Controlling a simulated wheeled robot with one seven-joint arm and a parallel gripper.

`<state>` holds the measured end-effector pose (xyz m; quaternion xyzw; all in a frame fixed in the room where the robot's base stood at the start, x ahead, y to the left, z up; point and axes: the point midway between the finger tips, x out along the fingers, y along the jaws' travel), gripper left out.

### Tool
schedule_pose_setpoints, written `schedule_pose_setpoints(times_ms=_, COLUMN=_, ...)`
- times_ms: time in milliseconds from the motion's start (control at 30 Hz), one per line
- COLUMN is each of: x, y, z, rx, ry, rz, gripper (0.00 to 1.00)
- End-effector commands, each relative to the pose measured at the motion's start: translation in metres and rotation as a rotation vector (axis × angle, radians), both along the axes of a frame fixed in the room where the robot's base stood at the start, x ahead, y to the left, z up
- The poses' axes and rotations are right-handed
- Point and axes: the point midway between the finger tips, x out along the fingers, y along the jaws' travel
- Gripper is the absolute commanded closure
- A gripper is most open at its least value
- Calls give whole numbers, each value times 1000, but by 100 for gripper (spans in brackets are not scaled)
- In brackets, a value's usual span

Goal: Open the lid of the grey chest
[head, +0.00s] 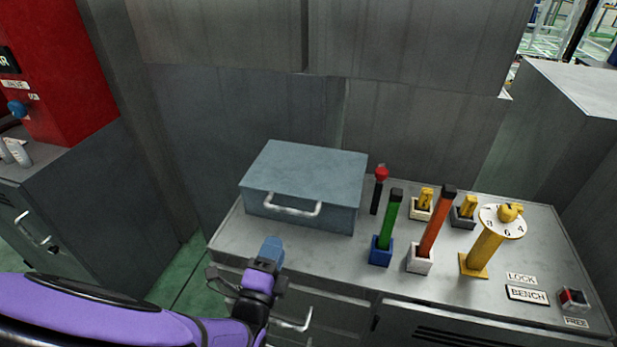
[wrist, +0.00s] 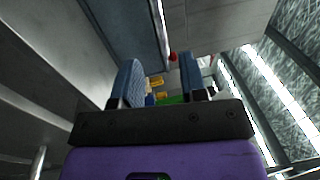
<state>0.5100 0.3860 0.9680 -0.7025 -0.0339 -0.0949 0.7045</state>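The grey chest (head: 300,185) stands on the bench top, and its flat lid (head: 305,165) is shut. A pale bar handle (head: 291,209) sits on its front side. My gripper (head: 271,250) is in front of the chest, below and a little left of the handle in the head view, and apart from it. In the wrist view my gripper (wrist: 160,70) shows two blue fingers spread apart with nothing between them. A grey surface at the top of the wrist view may be the chest, but I cannot tell for sure.
Right of the chest on the bench (head: 340,255) stand a red-knobbed lever (head: 380,180), a green lever (head: 390,220), an orange lever (head: 435,225) and a yellow dial post (head: 487,250). A red cabinet (head: 65,70) is at left. Grey panels rise behind the chest.

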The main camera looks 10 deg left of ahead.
Motion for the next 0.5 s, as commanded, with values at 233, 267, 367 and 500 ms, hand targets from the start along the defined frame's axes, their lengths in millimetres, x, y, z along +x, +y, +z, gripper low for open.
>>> schedule_pose_setpoints(times_ms=233, x=18, y=0, z=2, rx=-11, ry=-5, rz=7, gripper=61)
schedule_pose_setpoints(times_ms=267, x=22, y=0, z=3, rx=-11, ry=-5, rz=6, gripper=61)
schedule_pose_setpoints(times_ms=367, x=40, y=-2, z=6, rx=-10, ry=-4, rz=6, gripper=61)
schedule_pose_setpoints(times_ms=500, x=64, y=-4, z=11, rx=-9, ry=-4, rz=6, gripper=61)
